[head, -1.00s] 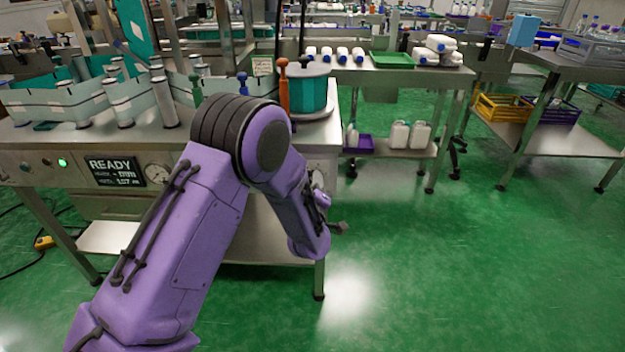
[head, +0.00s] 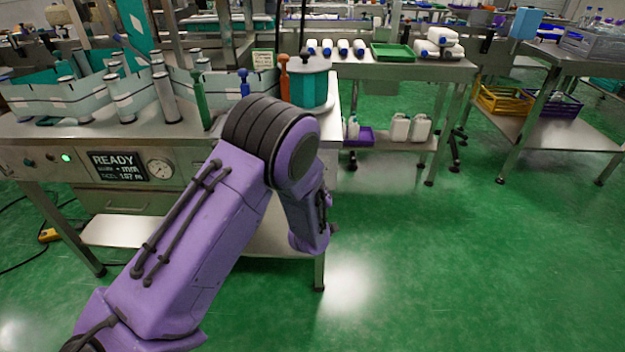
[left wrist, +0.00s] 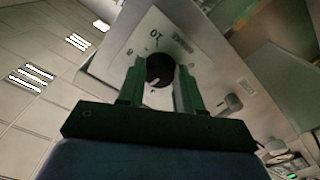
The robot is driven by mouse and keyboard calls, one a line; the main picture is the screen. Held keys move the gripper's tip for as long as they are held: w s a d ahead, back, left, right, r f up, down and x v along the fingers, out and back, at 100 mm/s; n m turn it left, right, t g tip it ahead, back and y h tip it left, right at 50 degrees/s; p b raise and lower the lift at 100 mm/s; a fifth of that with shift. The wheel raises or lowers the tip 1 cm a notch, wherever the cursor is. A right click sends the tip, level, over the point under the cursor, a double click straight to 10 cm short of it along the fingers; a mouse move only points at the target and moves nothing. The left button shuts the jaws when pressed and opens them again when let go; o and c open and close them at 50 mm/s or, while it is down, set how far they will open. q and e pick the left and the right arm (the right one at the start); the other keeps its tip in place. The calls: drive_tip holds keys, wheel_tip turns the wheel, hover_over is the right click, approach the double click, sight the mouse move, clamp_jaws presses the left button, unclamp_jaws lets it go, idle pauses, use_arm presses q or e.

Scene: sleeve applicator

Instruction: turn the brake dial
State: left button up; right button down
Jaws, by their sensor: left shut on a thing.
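The brake dial (left wrist: 160,66) is a round dark knob on a pale plate (left wrist: 152,27) with printed numbers, among them a 10. In the left wrist view, a small pale mark shows low on the knob. My left gripper (left wrist: 159,74) has its two green fingers on either side of the knob and is shut on it. In the head view, my purple left arm reaches to the right end of the steel machine (head: 60,133), and the dial and fingers are hidden behind it. My right gripper is not in view.
A READY display (head: 117,167) and a round gauge (head: 160,169) sit on the machine's front. Green (head: 200,100), blue (head: 244,84) and orange (head: 284,80) handles stand behind my arm, beside a teal drum (head: 309,88). Green floor (head: 450,270) is open to the right.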

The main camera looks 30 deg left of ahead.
use_arm(q)
drive_tip(key=o, duration=1)
drive_tip(key=shift+o, duration=0.2)
drive_tip(key=v, duration=1)
drive_tip(key=shift+s, duration=0.2)
drive_tip(key=shift+d, duration=0.15)
